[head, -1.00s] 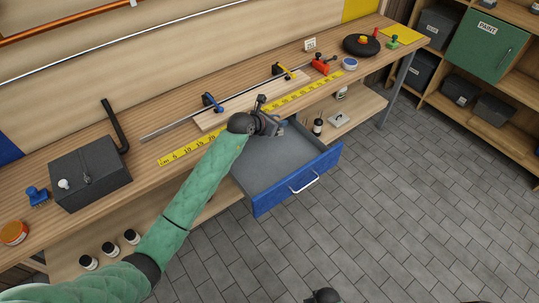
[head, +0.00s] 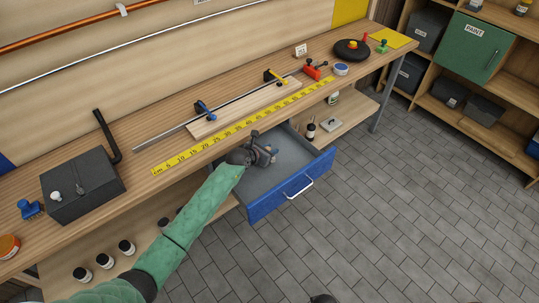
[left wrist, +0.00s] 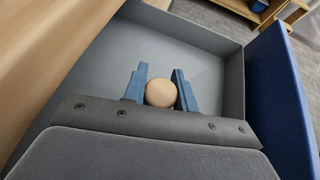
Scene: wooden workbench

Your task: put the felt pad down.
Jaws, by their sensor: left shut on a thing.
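My left gripper (head: 270,154) is over the open blue drawer (head: 294,198), near its back left part. In the left wrist view its two blue fingers (left wrist: 160,88) are shut on a round, smooth beige thing, the felt pad (left wrist: 160,93). The grey drawer floor shows behind the fingers and looks bare. The pad appears held above the floor, but the exact gap cannot be told. In the head view the pad is too small to make out. Only a dark sliver, perhaps of my right arm, shows at the bottom edge of the head view.
The workbench (head: 75,220) runs above the drawer, with a yellow ruler (head: 240,127) along its front edge. A clamped board (head: 235,113) and a dark grey box (head: 83,187) are on it. The drawer walls and bench edge are close to the gripper.

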